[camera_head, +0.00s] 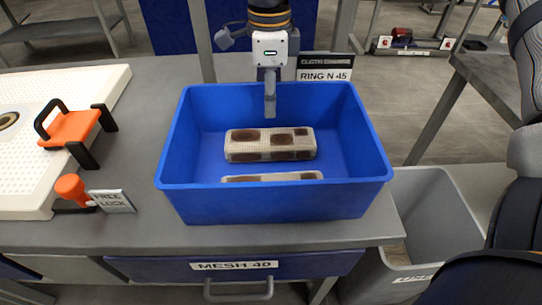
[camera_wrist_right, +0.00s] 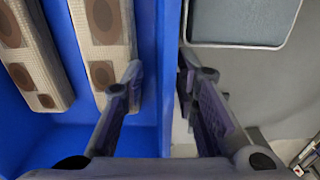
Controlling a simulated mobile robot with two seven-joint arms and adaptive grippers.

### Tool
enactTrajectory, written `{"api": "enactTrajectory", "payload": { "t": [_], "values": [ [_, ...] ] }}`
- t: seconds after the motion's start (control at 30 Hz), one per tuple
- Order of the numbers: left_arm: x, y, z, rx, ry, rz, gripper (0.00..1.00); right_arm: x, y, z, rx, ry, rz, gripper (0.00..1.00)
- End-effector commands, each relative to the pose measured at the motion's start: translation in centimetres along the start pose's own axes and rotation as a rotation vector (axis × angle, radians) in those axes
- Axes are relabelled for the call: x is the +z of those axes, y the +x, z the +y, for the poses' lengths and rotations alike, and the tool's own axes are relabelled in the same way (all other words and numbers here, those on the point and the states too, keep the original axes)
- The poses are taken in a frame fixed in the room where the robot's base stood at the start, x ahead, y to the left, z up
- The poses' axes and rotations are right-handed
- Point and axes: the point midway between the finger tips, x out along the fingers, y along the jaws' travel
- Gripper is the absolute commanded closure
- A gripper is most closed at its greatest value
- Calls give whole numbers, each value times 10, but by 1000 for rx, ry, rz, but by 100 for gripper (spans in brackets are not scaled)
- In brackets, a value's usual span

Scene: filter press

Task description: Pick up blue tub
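The blue tub (camera_head: 275,202) stands upright on the grey table in the head view. Two beige mesh blocks with brown patches lie inside it; the far block (camera_head: 236,147) shows whole, and the near wall partly hides the near block (camera_head: 270,178). My right gripper (camera_head: 270,103) points down at the middle of the tub's far wall. In the right wrist view its fingers (camera_wrist_right: 160,68) straddle that blue wall (camera_wrist_right: 165,115), one inside and one outside. They look open, with a gap on the inner side. My left gripper is not in view.
A grey bin (camera_head: 437,215) stands at right. A RING N 45 sign (camera_head: 325,75) is behind.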

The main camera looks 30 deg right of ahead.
Motion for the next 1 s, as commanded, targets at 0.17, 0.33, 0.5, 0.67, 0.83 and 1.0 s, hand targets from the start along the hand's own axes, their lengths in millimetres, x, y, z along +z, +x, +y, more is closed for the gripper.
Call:
{"api": "enactTrajectory", "payload": {
  "t": [0.17,0.33,0.5,0.67,0.83,1.0],
  "values": [
    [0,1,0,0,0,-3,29,0,10,0,0,-1,0,72],
    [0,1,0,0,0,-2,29,0,9,0,-1,-1,0,86],
    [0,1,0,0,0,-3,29,0,9,0,-1,-1,0,100],
    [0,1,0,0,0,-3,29,0,8,0,-2,-1,-1,100],
    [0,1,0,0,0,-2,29,1,8,0,-3,-1,-2,100],
    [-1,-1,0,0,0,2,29,1,-4,-1,-5,0,-3,100]
  ]
}}
